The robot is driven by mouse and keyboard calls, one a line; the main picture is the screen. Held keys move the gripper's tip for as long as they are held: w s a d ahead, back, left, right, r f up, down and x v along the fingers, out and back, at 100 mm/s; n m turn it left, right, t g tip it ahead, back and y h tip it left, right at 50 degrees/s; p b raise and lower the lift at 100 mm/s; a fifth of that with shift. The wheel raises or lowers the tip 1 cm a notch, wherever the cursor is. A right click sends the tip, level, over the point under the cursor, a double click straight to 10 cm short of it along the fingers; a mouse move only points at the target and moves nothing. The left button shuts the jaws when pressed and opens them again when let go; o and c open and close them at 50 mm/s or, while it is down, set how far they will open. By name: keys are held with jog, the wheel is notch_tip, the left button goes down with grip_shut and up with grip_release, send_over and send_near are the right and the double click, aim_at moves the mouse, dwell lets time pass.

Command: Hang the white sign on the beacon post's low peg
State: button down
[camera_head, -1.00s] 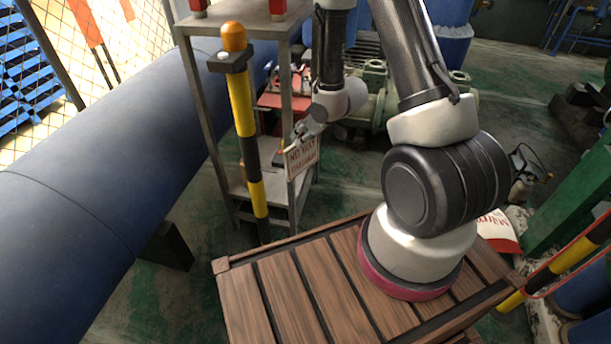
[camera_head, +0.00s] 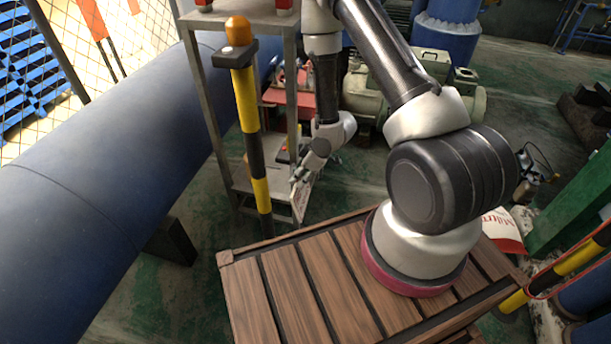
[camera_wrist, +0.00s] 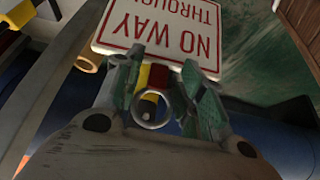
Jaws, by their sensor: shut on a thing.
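The beacon post (camera_head: 247,105) is a yellow and black striped pole with an orange top, standing left of my gripper in the head view. The white sign (camera_wrist: 160,28) has red letters reading "NO WAY THROUGH", upside down in the wrist view. In the head view the sign (camera_head: 303,198) shows narrow, almost edge-on, beside the post's lower yellow band. My gripper (camera_head: 299,178) is shut on the sign. In the wrist view a metal ring shows between the fingertips (camera_wrist: 160,88). I cannot make out the low peg, or whether the sign touches the post.
A grey metal shelf rack (camera_head: 199,100) stands just behind the post. A large blue pipe (camera_head: 75,215) runs along the left. A slatted wooden surface (camera_head: 290,285) lies in front below. A green-grey pump (camera_head: 367,92) sits behind my arm.

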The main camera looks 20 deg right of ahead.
jog(key=shift+w+a+f, duration=0.15)
jog(key=shift+w+a, duration=0.7)
jog(key=shift+a, duration=0.3)
jog(key=shift+w+a+f, duration=0.1)
jog(key=shift+w+a, duration=0.7)
jog(key=shift+a, duration=0.3)
jog(key=shift+d, duration=0.1)
jog(key=shift+f, duration=0.15)
jog(key=shift+w+a+f, duration=0.15)
jog(key=shift+w+a, duration=0.1)
jog(key=shift+a, duration=0.15)
jog(key=shift+a+f, duration=0.15)
jog(key=shift+f, duration=0.05)
dwell(0.5)
jog(key=c, duration=0.8)
grip_release()
